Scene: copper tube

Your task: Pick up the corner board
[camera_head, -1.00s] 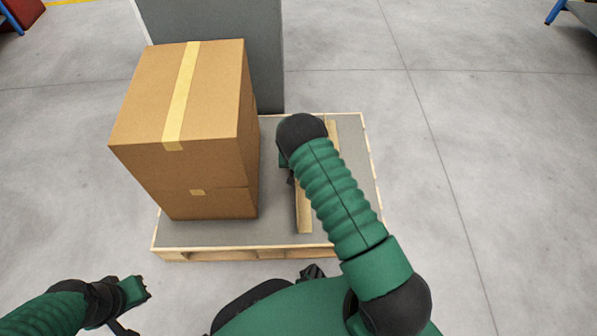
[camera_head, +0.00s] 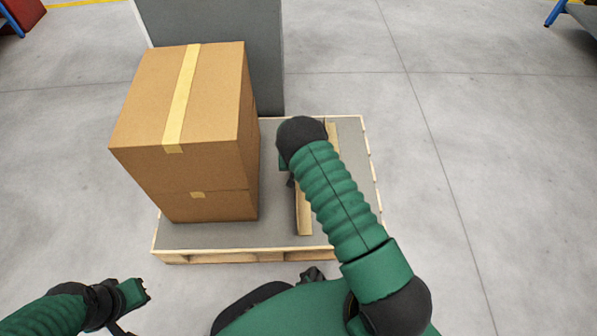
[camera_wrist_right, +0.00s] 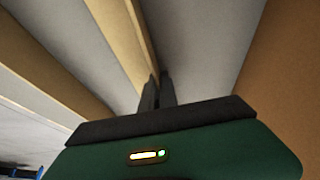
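The corner board is a long, tan, angled strip (camera_head: 304,212) lying on the grey top of the pallet, right of the cardboard box. My right forearm hides its middle in the head view. In the right wrist view the board (camera_wrist_right: 122,38) runs down to my right gripper (camera_wrist_right: 157,90). Its two dark fingers are close together, one on each side of the board's thin edge, and look shut on it. The fingertips are partly hidden there. My left gripper (camera_head: 135,293) is at the lower left, in front of the pallet and away from the board; its opening is unclear.
A large taped cardboard box (camera_head: 190,120) stands on the left of the wooden pallet (camera_head: 235,256). A tall grey panel (camera_head: 225,40) stands behind it. The floor right of the pallet is clear.

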